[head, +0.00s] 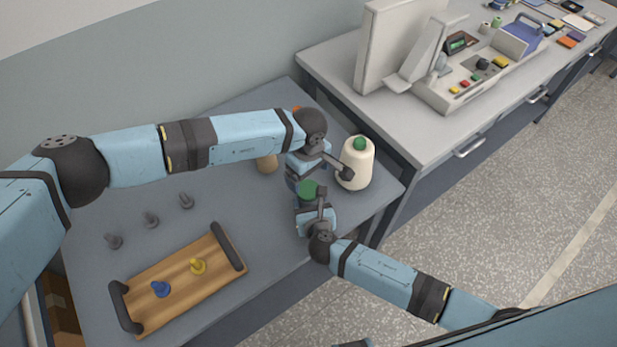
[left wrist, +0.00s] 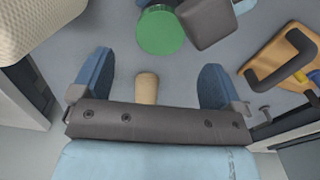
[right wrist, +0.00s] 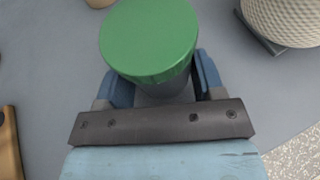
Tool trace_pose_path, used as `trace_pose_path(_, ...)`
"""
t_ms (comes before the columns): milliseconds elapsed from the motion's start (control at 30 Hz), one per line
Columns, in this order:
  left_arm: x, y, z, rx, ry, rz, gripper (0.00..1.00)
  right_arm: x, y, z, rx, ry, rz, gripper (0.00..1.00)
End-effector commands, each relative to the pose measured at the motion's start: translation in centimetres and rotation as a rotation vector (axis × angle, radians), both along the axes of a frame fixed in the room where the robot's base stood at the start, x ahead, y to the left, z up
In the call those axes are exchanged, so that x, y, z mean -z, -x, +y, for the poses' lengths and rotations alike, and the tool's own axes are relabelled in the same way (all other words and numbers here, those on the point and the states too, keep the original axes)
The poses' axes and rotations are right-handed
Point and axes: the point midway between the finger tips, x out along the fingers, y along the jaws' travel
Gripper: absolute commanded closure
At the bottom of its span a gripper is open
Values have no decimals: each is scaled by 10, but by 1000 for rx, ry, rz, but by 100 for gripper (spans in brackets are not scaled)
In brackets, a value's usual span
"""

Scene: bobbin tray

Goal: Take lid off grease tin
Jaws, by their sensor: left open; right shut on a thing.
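The grease tin has a round green lid (head: 309,188) and stands upright near the table's front right part. In the right wrist view, the lid (right wrist: 150,38) sits on the dark grey tin body (right wrist: 165,90). My right gripper (right wrist: 158,75) is shut around the body, below the lid. My left gripper (left wrist: 157,75) is open and empty, close beside the tin. In the left wrist view, the lid (left wrist: 161,31) is beyond the fingers, not between them. The tin's base is hidden.
A cream thread cone (head: 356,165) with a green top stands just right of the grippers. A tan peg-like object (head: 267,163) stands behind left. A wooden tray (head: 185,283) with dark handles holds a blue and a yellow piece. Several grey pegs (head: 151,219) stand left.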

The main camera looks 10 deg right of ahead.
Motion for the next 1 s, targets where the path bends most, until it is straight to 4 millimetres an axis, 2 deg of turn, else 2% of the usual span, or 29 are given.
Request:
trace_pose_path(100,-11,0,0,93,1,-1,7,0,0,1,-1,0,0,100)
trace_pose_path(167,-10,0,0,117,0,0,7,0,0,1,-1,0,0,100)
trace_pose_path(700,59,0,1,123,-1,0,7,0,0,1,-1,0,0,100)
trace_pose_path(1000,65,0,1,124,-1,-2,7,0,0,0,-1,0,0,100)
